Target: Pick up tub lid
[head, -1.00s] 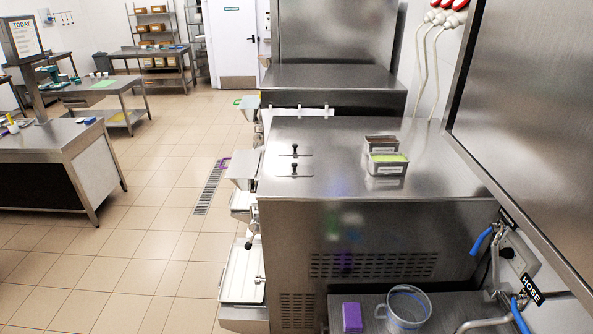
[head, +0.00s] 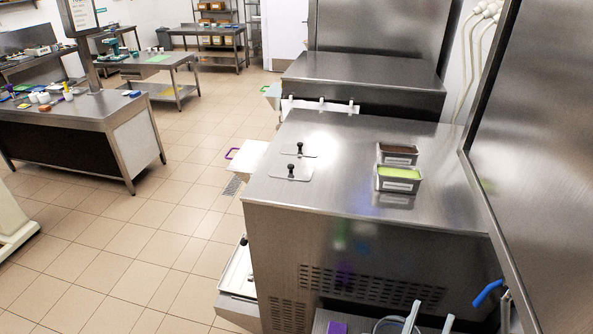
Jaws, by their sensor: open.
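I cannot make out a tub lid for certain. Two flat metal covers with black knobs, a far cover (head: 299,152) and a near cover (head: 291,174), lie on the steel freezer top. To their right stand two small labelled metal tubs, one with brown contents (head: 398,152) and one with green contents (head: 399,178). Two pale prongs at the bottom edge appear to be the fingertips of my gripper (head: 430,321). They are apart, with nothing seen between them, near a clear jug (head: 388,325). The rest of the gripper is out of frame.
A purple block (head: 337,328) lies on the low shelf before the freezer. A large steel panel (head: 545,150) and a blue handle (head: 487,292) are at the right. Steel tables stand at the left, including a near one (head: 85,112).

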